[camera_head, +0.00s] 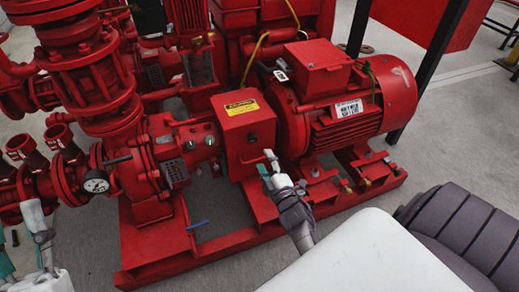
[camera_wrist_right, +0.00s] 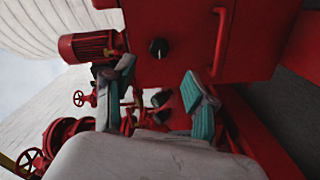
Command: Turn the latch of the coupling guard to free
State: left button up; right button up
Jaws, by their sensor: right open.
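The coupling guard (camera_head: 246,128) is a red box with a yellow label, standing between the pump and the motor. Its latch (camera_head: 252,138) is a small dark round knob on the front face; the wrist view shows this latch (camera_wrist_right: 158,48) up close, beside a red bar handle (camera_wrist_right: 220,42). My right gripper (camera_head: 268,170) is in front of the guard, low and to the right of the latch. In the wrist view my right gripper (camera_wrist_right: 158,94) is open and empty, apart from the latch. My left gripper (camera_head: 24,248) is at the lower left edge, fingers apart, partly cut off.
The red motor (camera_head: 392,88) stands right of the guard, and the pump casing (camera_head: 185,140) with gauges stands left. A red base frame (camera_head: 250,238) runs below them.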

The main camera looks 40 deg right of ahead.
jog(key=shift+v, duration=1.55)
